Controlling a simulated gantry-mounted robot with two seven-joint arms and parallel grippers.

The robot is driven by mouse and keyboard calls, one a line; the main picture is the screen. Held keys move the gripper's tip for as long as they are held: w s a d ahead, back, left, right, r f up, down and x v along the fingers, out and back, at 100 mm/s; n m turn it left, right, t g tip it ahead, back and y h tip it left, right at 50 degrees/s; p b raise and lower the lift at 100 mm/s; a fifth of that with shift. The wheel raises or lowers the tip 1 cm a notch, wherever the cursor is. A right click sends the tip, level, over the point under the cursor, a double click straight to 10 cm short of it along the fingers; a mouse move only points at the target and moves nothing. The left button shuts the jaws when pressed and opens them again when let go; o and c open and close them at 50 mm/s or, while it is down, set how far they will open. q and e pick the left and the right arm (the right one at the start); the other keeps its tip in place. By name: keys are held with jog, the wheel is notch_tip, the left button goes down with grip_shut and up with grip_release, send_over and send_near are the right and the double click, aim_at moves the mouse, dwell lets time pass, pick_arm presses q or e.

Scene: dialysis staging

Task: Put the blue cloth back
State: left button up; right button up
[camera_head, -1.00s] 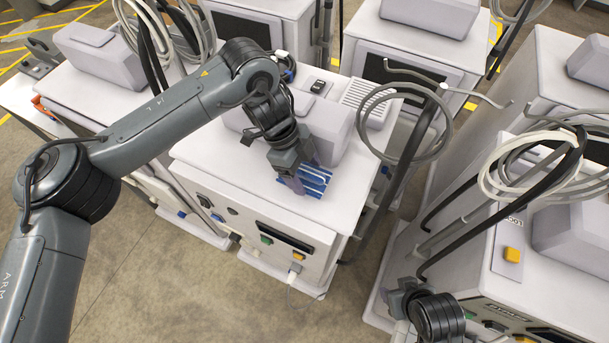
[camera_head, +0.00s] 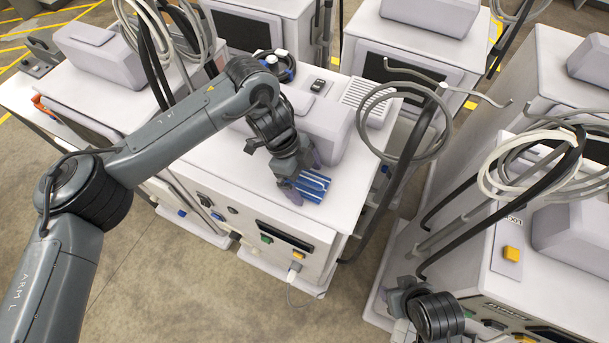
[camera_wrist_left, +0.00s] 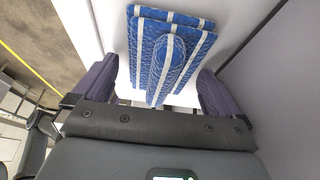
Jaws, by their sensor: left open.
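The blue cloth (camera_head: 314,186) with white stripes lies folded on the white top of the middle machine (camera_head: 345,208), near its front edge. My left gripper (camera_head: 304,178) is open at the cloth's left end, low over the machine top. In the left wrist view, the cloth (camera_wrist_left: 172,45) shows ahead of and between the two spread purple fingers, with a folded ridge in its middle. Neither finger appears to press on it. My right gripper (camera_head: 400,297) is partly in view at the lower right, away from the cloth; its jaws are unclear.
A grey rounded housing (camera_head: 318,130) stands on the machine top just behind the cloth. Grey coiled hoses (camera_head: 405,125) hang on a pole to the right. Another machine with pale coiled tubing (camera_head: 530,165) stands at the right. Bare top lies right of the cloth.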

pick_arm(q)
jog(key=v, duration=1.2)
jog(key=shift+r+b, duration=0.2)
jog(key=shift+b, duration=0.25)
jog(key=shift+s, duration=0.1)
